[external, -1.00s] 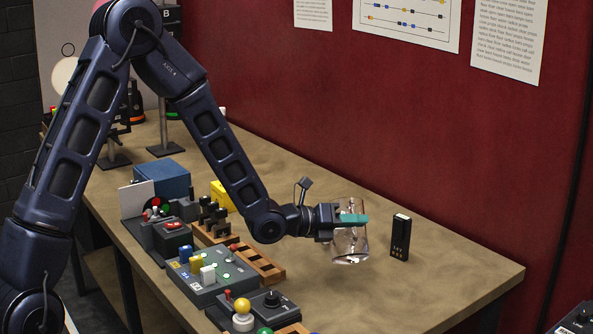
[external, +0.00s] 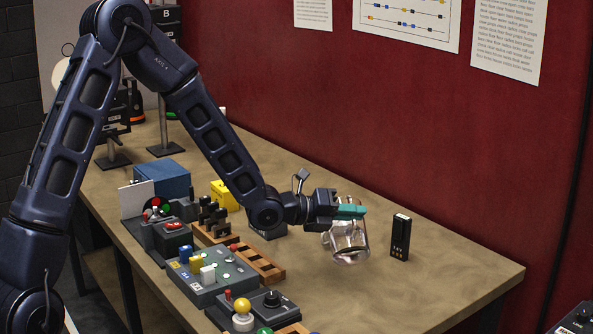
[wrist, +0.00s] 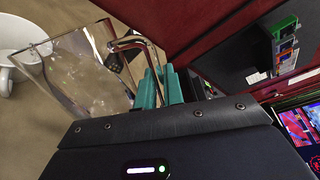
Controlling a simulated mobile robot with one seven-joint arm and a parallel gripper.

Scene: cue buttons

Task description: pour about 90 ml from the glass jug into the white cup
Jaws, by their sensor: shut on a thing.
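My gripper (external: 350,211), with teal fingers, is shut on the handle of the glass jug (external: 352,243) above the right part of the bench. In the external view I cannot separate the cup from the jug. The liquid level and any stream cannot be made out.
A black upright device (external: 400,237) stands just right of the jug. A grey control box with buttons (external: 208,273), a wooden rack (external: 262,264) and a blue box (external: 162,178) are to the left. The bench's right end (external: 465,272) is clear.

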